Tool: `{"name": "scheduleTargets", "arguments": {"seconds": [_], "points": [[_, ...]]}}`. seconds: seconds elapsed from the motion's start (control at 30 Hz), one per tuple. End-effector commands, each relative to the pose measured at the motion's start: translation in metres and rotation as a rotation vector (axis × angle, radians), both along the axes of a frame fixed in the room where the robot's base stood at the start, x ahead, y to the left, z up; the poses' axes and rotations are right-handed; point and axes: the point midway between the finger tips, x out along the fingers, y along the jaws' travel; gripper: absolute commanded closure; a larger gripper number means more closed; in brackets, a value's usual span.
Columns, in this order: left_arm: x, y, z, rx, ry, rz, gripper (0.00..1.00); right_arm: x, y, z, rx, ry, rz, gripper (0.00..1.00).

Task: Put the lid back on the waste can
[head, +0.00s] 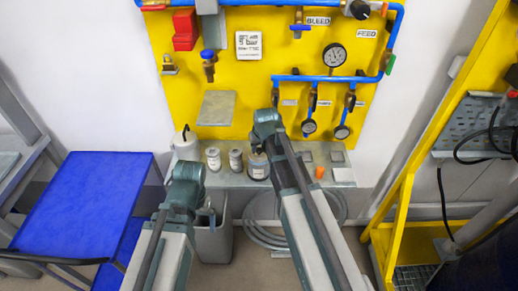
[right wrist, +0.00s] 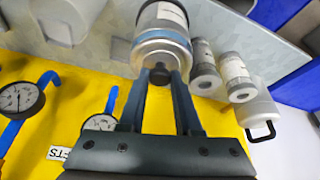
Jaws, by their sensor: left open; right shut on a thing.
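The can (head: 258,170) stands on the grey shelf below the yellow panel, to the right of two smaller labelled jars. In the right wrist view, the labelled can (right wrist: 163,18) has a round metallic lid (right wrist: 160,52) with a black knob (right wrist: 159,76). My right gripper (head: 257,150) is above the can. Its fingers (right wrist: 160,84) are shut on the lid's knob. The lid is in line with the can; I cannot tell whether it rests fully on the rim. My left gripper (head: 207,214) is open, low in front of the shelf, by a grey bin.
Two small jars (head: 213,159) (head: 235,160) and a white container (head: 186,146) with a handle stand left of the can. An orange item (head: 320,173) lies to the right on the shelf (head: 343,175). The grey bin (head: 214,244) stands below. Gauges and blue pipes (head: 330,78) cover the panel.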

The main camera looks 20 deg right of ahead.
Motion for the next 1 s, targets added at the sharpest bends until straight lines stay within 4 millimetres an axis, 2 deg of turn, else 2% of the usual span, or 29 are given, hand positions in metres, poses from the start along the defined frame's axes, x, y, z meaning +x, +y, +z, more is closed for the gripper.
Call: {"name": "scheduleTargets", "arguments": {"seconds": [0.43,0.47,0.6,0.63,0.87,1.0], "points": [[0.0,0.0,-0.0005,0.0,0.0,0.0,0.0,0.0001,0.0,-0.0005,0.0,0.0,0.0,1.0],[0.0,0.0,-0.0005,0.0,0.0,0.0,0.0,0.0001,0.0,-0.0005,0.0,0.0,0.0,0.64],[0.0,0.0001,-0.0005,0.0,0.0,0.0,0.0,0.0001,0.0,-0.0005,0.0,0.0,0.0,0.39],[0.0,0.0,-0.0005,0.0,0.0,0.0,0.0,0.0001,0.0,-0.0005,0.0,0.0,0.0,0.33],[0.0,0.0,-0.0005,0.0,0.0,0.0,0.0,0.0001,0.0,-0.0005,0.0,0.0,0.0,0.31],[0.0,0.0001,-0.0005,0.0,0.0,0.0,0.0,0.0,0.0,-0.0005,0.0,0.0,0.0,0.06]]}}
